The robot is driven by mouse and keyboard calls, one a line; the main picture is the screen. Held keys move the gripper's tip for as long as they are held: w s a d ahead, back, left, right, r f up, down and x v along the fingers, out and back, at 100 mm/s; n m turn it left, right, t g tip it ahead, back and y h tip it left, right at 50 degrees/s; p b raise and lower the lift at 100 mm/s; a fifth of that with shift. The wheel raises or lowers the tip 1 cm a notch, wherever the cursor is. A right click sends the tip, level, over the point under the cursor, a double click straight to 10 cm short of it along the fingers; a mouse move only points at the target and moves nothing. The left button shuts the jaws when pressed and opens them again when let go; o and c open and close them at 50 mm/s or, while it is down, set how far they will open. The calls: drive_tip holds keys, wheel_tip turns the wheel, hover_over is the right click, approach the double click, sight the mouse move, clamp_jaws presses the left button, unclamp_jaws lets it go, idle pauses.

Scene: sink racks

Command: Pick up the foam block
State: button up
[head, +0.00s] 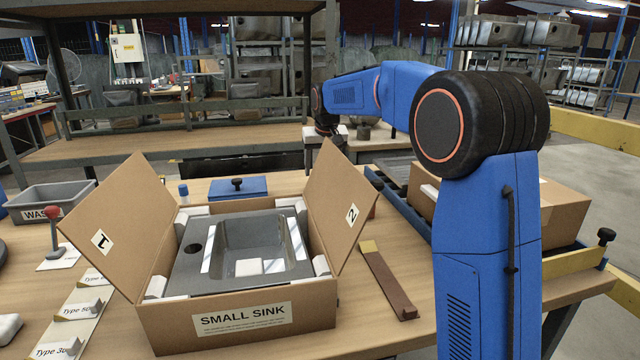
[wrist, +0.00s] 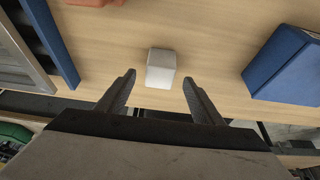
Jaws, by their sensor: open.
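In the wrist view a white foam block (wrist: 161,68) sits on the wooden tabletop (wrist: 200,40). My gripper (wrist: 158,78) is open and empty, with one finger on each side of the block's near end in that picture. The fingers look apart from the block, and their height above it is hard to judge. In the head view my gripper (head: 326,132) hangs beyond the open carton (head: 237,318). I cannot make out this block there; the raised carton flap (head: 335,205) may hide it.
In the wrist view a blue box-like object (wrist: 285,68) stands right of the block and a blue rail (wrist: 50,40) lies left. The head view shows a grey sink (head: 205,275) in the carton, with white pieces around it, and a brown bar (head: 388,282) to its right.

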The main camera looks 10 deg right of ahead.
drive_tip(key=x, duration=0.4)
drive_tip(key=shift+w+f, duration=0.2)
drive_tip(key=shift+w, duration=0.05)
drive_tip(key=c, duration=1.1)
